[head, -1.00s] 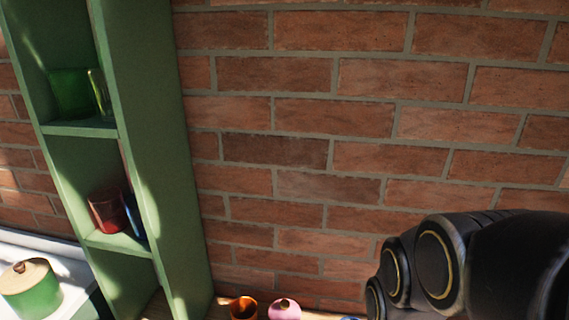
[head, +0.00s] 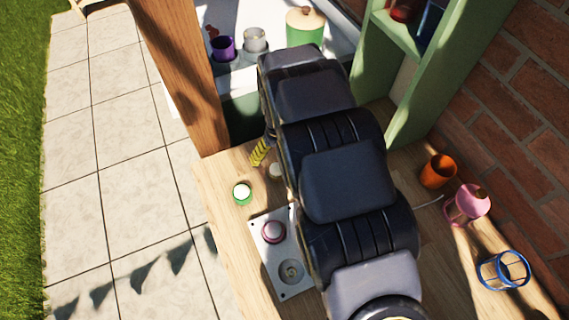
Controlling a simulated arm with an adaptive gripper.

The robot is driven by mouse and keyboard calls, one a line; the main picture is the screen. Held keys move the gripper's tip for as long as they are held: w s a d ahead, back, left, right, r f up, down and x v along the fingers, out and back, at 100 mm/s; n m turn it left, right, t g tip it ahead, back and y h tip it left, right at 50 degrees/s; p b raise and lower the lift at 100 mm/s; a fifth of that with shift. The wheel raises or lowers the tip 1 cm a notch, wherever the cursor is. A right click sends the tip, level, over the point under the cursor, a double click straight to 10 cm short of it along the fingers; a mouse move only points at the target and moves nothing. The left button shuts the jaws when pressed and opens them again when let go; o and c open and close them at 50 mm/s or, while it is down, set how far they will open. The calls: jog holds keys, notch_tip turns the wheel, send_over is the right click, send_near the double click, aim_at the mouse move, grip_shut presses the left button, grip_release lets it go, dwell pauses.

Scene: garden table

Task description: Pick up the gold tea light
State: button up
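I cannot make out a tea light that is clearly gold. A small pale tea light (head: 275,170) sits on the wooden table, partly hidden by my arm; its holder colour is unclear. A green tea light (head: 242,194) stands left of it. A pink-rimmed tea light (head: 273,232) sits on a white plate, behind a grey round spot (head: 291,271) that may be a recess. My arm hides much of the table. A yellow, dark-striped piece (head: 260,152) beside the arm's far end may be part of my gripper; its opening is not visible.
An orange cup (head: 437,171), a pink lidded pot (head: 467,204) and a blue-rimmed glass (head: 503,270) stand to the right by the brick wall. A green shelf (head: 419,100) and a wooden post (head: 178,75) rise behind. Purple (head: 223,48) and grey (head: 255,40) cups stand beyond.

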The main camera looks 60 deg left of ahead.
aim_at(276, 166)
jog(key=f, duration=0.1)
jog(key=s+f, duration=0.1)
jog(key=shift+a+f, duration=0.3)
jog(key=shift+f, duration=0.05)
jog(key=f, duration=0.6)
jog(key=shift+w+d, duration=0.1)
jog(key=shift+w, duration=0.2)
jog(key=shift+r, duration=0.1)
jog(key=c, duration=1.2)
